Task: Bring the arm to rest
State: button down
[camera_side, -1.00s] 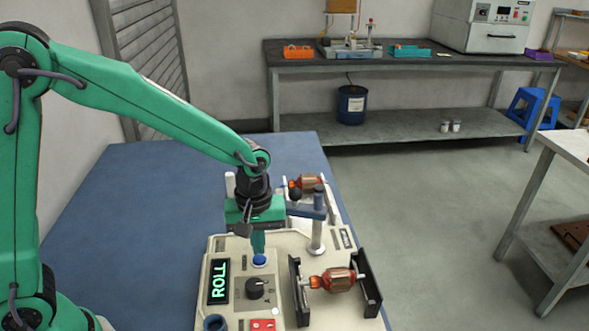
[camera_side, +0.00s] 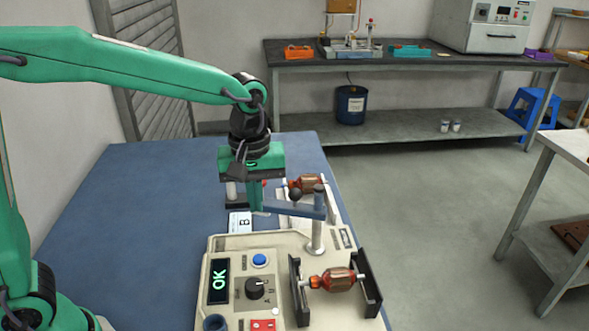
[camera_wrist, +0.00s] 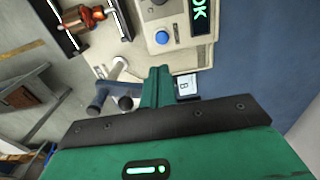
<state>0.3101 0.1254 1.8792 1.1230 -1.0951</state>
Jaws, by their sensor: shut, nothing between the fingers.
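My gripper (camera_side: 256,208) is a green one, shut and empty, with its fingers pointing down. It hangs above the blue table just behind the beige machine (camera_side: 229,245), clear of the machine's blue button (camera_side: 259,260). In the wrist view the shut fingers (camera_wrist: 157,72) point toward the machine, beside a label marked B (camera_wrist: 187,85). The machine's display (camera_side: 219,281) reads OK. A copper-wound armature (camera_side: 337,280) lies in the black cradle on the machine's right.
A post with a grey-blue arm (camera_side: 317,230) stands close to the right of my gripper. A second armature (camera_side: 307,184) lies behind it. The blue table (camera_side: 130,215) is clear on the left. A workbench (camera_side: 400,58) stands at the back.

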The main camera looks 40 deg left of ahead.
jog(key=shift+a+r, duration=0.1)
dwell(0.4)
jog(key=s+a+r+m+t, duration=0.2)
jog(key=s+a+m, duration=0.2)
jog(key=s+a, duration=0.2)
jog(key=s+a+r+m+t, duration=0.2)
jog(key=s+a+m, duration=0.3)
jog(key=s, duration=0.4)
jog(key=shift+a+t, duration=0.45)
jog(key=shift+t, duration=0.25)
jog(key=shift+s, duration=0.1)
dwell(0.9)
